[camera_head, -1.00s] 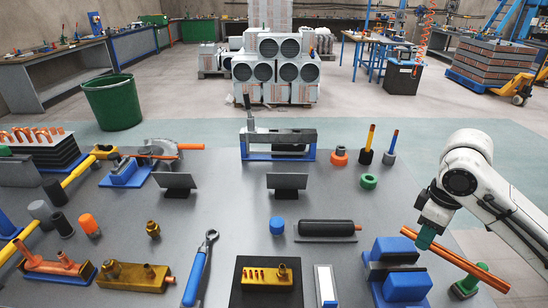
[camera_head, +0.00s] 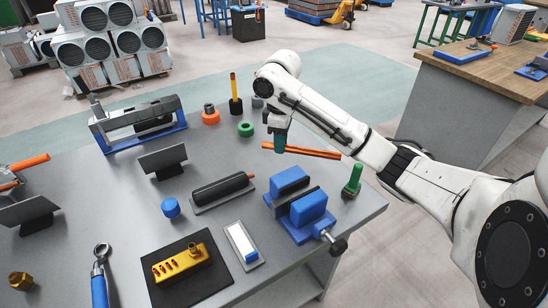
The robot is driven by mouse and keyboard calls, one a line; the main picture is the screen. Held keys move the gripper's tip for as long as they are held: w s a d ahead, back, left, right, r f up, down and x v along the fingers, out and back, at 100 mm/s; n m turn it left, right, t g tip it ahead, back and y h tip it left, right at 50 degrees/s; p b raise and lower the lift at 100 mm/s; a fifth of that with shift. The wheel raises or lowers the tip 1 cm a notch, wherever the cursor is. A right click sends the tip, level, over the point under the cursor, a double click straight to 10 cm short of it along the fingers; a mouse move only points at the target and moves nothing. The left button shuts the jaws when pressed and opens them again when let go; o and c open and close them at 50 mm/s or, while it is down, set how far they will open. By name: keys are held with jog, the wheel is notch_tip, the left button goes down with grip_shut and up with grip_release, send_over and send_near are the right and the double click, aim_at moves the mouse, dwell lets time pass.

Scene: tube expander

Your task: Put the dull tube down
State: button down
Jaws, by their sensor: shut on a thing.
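My gripper (camera_head: 280,137), with teal fingers, is shut on the dull orange-brown copper tube (camera_head: 315,153) near its left end. The tube lies roughly level, pointing right, behind the blue vise (camera_head: 290,180) at the right part of the grey workbench (camera_head: 235,158). A dark line runs along its length. The fingertips are partly hidden against the tube. I cannot tell whether the tube touches the bench or hangs just above it.
A green-handled tool (camera_head: 352,180) stands right of the vise, close to the bench edge. A green ring (camera_head: 246,129) and an orange-and-black tool (camera_head: 235,95) stand left of my gripper. A black roller (camera_head: 222,188) lies left of the vise. Bare bench surrounds the ring.

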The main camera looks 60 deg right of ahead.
send_over(275, 163)
notch_tip(275, 163, down, 6)
jog(key=shift+s+r, duration=0.1)
jog(key=shift+d+f, duration=0.1)
jog(key=shift+f, duration=1.5)
jog(key=shift+f, duration=0.15)
jog(key=c, duration=1)
grip_release()
notch_tip(275, 163, up, 12)
jog(key=shift+r, duration=0.15)
